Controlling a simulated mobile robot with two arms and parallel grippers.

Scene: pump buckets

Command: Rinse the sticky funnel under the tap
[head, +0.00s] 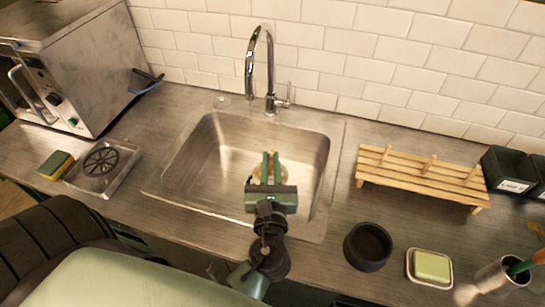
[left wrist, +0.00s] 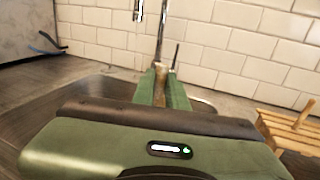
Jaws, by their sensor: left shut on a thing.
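My left gripper (head: 270,161) reaches over the sink (head: 205,165), its green fingers pointing toward the tap (head: 268,70). It is shut on a small amber-brown thing, apparently the funnel (head: 256,170), mostly hidden by the fingers and wrist. In the left wrist view a brown piece of the funnel (left wrist: 160,86) shows between the two fingers. The chrome tap arches above and behind the gripper, with its spout (head: 249,98) a little left of the fingers. I see no water stream. My right gripper is not in view.
A wooden rack (head: 420,176), a black round bowl (head: 367,247) and a green soap bar (head: 432,266) stand right of the sink. A tiled wall closes the back.

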